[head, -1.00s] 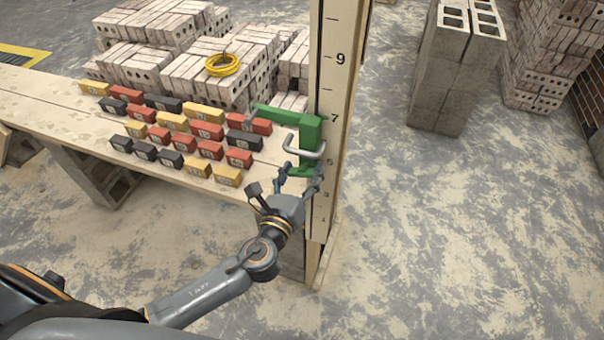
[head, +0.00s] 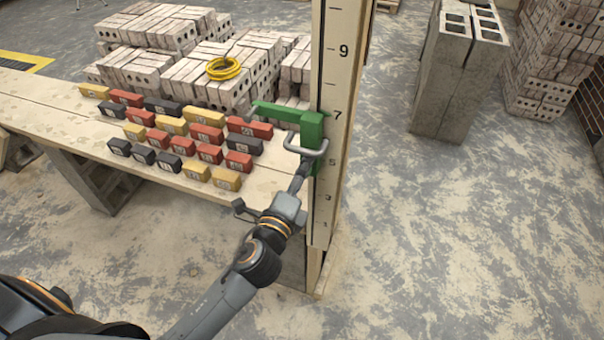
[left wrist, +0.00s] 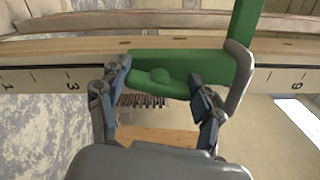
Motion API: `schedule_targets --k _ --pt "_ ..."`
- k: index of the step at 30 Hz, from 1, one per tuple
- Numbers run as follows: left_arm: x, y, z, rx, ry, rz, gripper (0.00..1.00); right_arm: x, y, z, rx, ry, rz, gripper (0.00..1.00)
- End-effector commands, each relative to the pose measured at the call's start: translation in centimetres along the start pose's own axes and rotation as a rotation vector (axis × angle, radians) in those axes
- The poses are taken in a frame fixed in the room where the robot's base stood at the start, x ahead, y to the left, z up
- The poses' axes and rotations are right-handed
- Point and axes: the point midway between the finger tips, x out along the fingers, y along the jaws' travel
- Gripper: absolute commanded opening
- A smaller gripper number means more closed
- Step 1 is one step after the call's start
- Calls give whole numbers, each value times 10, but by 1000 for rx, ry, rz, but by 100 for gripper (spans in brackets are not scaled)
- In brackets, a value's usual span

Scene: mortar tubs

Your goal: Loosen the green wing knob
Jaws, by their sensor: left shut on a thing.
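The green wing knob (left wrist: 160,82) shows in the left wrist view, a flat bar with a round hub, on the green bracket (head: 312,127). The bracket sits on an upright wooden post (head: 342,85) marked with numbers and ticks. A grey bent handle (head: 310,151) juts from the bracket. My left gripper (left wrist: 163,78) is shut on the wing knob, with one finger at each end of its bar. In the head view my left gripper (head: 300,179) is seen nearly edge-on below the handle, and the knob is mostly hidden. My right gripper is in neither view.
Rows of small red, yellow and black blocks (head: 206,132) lie on a plank bench (head: 50,95) left of the post. Brick stacks (head: 180,40) and a yellow coil (head: 223,68) stand behind. Grey hollow blocks (head: 450,80) are at right.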

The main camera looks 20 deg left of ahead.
Motion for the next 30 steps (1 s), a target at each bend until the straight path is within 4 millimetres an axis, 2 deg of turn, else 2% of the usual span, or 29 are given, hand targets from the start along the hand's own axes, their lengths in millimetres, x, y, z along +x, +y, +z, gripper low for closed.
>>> schedule_targets --k 12,30 --pt "1 0 1 -253 -4 -2 34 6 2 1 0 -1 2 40" --pt "0 0 1 -318 -1 -2 34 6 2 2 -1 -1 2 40"
